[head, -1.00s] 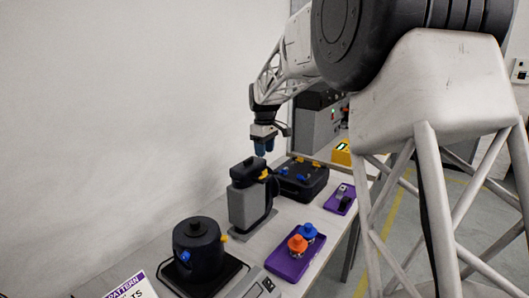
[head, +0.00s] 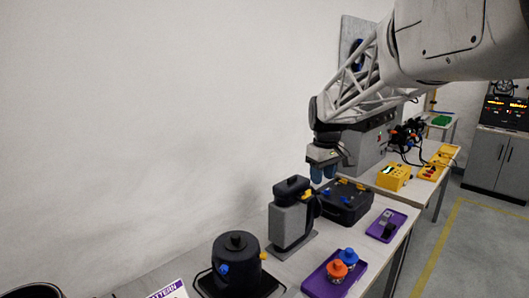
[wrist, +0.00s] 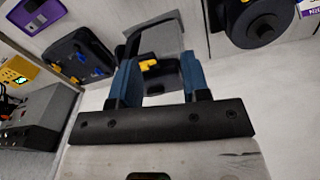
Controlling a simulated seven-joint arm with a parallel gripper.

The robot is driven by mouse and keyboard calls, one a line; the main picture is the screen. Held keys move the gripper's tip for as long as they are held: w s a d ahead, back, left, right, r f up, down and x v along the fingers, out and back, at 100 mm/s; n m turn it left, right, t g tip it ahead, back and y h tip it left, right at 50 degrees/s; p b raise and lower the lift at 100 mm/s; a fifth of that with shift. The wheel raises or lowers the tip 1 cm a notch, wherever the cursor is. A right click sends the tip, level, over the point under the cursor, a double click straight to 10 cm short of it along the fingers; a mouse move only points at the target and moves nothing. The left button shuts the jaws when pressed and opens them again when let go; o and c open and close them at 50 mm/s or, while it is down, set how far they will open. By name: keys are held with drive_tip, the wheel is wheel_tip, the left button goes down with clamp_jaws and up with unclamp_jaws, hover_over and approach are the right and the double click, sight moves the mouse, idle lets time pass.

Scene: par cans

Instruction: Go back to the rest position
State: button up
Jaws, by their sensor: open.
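My gripper (head: 323,175) hangs above the table, its blue fingers pointing down. In the wrist view my gripper (wrist: 160,75) has its two blue fingers apart, with nothing held between them. The grey and black upright device (head: 290,218) with a yellow part stands on the table below and to the left of the fingers in the head view. In the wrist view this device (wrist: 158,42) shows beyond and between the fingers, apart from them as far as I can tell. No rest position is marked in view.
A black case (head: 345,208) with blue parts stands behind the device. A round black pot (head: 237,262) stands at front left. A purple tray (head: 318,285) holds orange-topped and blue-topped items. Another purple tray (head: 374,230) and a yellow box (head: 393,177) stand to the right.

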drive_tip(key=s+f+m, duration=0.2)
drive_tip(key=s, duration=1.1)
drive_tip(key=s+d+f+m+t, duration=0.1)
drive_tip(key=s+f+m, duration=0.1)
drive_tip(key=s, duration=1.1)
drive_tip(key=s+f+m, duration=0.2)
drive_tip(key=s+f, duration=0.1)
drive_tip(key=s, duration=1)
drive_tip(key=shift+d+m+t, duration=0.4)
